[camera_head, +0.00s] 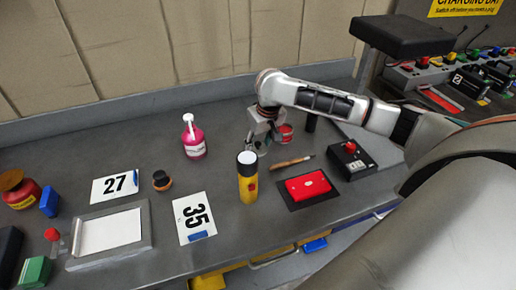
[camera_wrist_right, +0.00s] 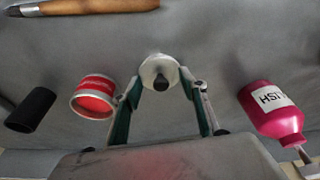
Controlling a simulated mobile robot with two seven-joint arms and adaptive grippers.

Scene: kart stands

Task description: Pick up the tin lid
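The tin lid (camera_wrist_right: 159,73) is a small round silver disc with a dark knob, on the grey bench top in the right wrist view. My right gripper (camera_wrist_right: 161,88) is open above the bench, its two fingertips on either side of the lid. I cannot tell whether they touch it. In the head view my right gripper (camera_head: 257,144) points down at the bench behind the yellow spray can, and the lid is hard to make out there. The open red tin (camera_wrist_right: 93,97) stands just left of the fingers; it also shows in the head view (camera_head: 286,133). My left gripper is not in view.
A pink bottle (camera_head: 193,137) stands left of my right gripper. A yellow can (camera_head: 248,178) is in front, with a wooden-handled tool (camera_head: 291,162) to its right. A black cylinder (camera_wrist_right: 31,109) stands beyond the red tin. A red-button box (camera_head: 350,160) is farther right.

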